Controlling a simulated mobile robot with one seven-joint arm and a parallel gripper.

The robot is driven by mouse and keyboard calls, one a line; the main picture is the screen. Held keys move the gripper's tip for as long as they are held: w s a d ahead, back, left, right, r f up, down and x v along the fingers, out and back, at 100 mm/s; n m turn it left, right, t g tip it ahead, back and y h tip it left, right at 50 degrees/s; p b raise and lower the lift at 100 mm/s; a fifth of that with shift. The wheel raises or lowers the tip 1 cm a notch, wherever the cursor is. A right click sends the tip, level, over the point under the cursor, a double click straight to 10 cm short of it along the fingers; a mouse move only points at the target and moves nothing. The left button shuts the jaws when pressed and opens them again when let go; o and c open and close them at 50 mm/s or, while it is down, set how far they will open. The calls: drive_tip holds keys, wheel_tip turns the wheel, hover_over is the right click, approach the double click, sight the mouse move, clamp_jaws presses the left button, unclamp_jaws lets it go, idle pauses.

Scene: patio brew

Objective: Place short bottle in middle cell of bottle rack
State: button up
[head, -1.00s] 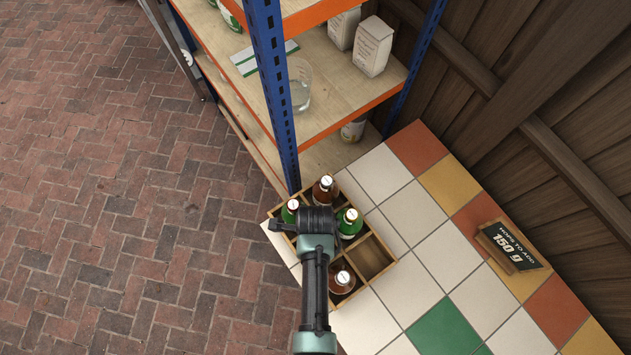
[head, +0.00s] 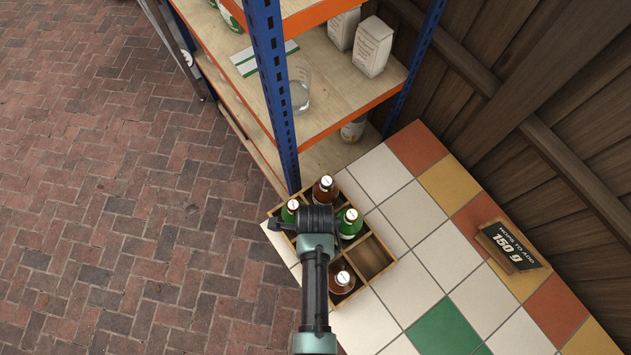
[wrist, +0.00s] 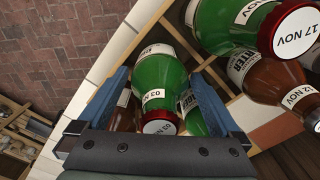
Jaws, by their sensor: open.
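The bottle rack (head: 388,266) is a wooden crate with cells on the tiled counter. My gripper (head: 318,218) is over the middle of the rack and hides that part in the head view. In the wrist view my blue jaws (wrist: 162,88) are open on either side of a green bottle with a red cap (wrist: 160,82), not closed on it. I take this to be the short bottle. It looks to be at the middle cell, but its base is hidden, so I cannot tell how deep it sits.
Other rack bottles are a green one (head: 291,211) at left, a brown one (head: 325,190) at the back, a green one (head: 349,222) at right and a brown one (head: 341,280) in front. A blue-and-orange shelf (head: 273,90) stands close behind. A sign (head: 510,247) stands at right.

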wheel_tip(320, 180, up, 11)
drive_tip(key=shift+f, duration=0.15)
idle(0.8)
